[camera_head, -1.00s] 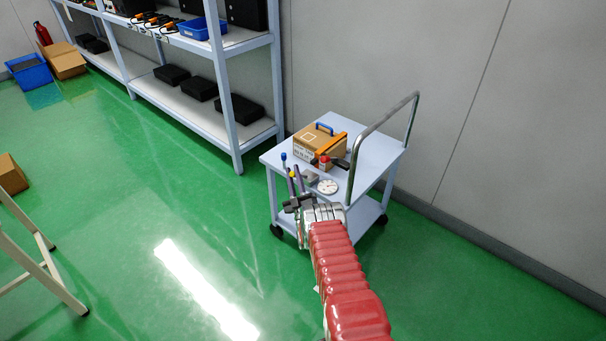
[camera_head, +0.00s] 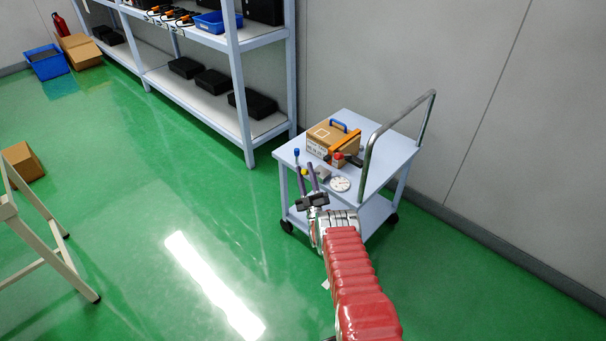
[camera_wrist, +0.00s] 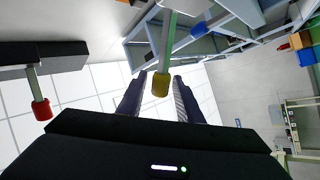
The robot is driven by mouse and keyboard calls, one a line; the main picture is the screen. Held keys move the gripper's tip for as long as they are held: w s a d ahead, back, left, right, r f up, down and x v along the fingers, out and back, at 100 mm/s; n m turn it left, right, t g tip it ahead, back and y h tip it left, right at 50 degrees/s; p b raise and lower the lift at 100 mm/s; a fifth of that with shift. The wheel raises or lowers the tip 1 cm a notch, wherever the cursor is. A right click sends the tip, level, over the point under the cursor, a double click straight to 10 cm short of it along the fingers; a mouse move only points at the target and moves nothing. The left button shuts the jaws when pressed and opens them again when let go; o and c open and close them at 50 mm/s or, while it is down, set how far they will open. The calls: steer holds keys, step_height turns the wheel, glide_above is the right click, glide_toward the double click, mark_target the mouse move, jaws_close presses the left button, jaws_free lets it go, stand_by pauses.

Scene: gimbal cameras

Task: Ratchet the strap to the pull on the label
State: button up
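A cardboard box (camera_head: 322,142) with a blue handle (camera_head: 338,125) and a white printed label (camera_head: 315,149) sits on the cart top. An orange bar (camera_head: 346,143) lies across its right side, with a red part (camera_head: 338,157) in front. I cannot clearly make out the strap or read the label. A round white dial (camera_head: 340,184) lies near the cart's front. My gripper (camera_head: 307,179) is open at the cart's front left edge. In the wrist view, a yellow-capped rod (camera_wrist: 160,84) shows between the fingers (camera_wrist: 158,98), with no finger visibly closed on it.
The cart (camera_head: 381,160) has a metal push handle (camera_head: 366,160) on its right. A blue-topped post (camera_head: 297,155) stands at its left corner. Shelving (camera_head: 246,110) stands behind left, a trestle (camera_head: 45,240) at far left. Floor between is clear. A red-capped rod (camera_wrist: 42,108) shows in the wrist view.

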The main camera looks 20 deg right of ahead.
steer(key=shift+o, duration=0.6)
steer(key=shift+s+d+f, duration=0.1)
steer(key=shift+s+f, duration=0.2)
steer(key=shift+s, duration=0.05)
steer(key=v, duration=1.3)
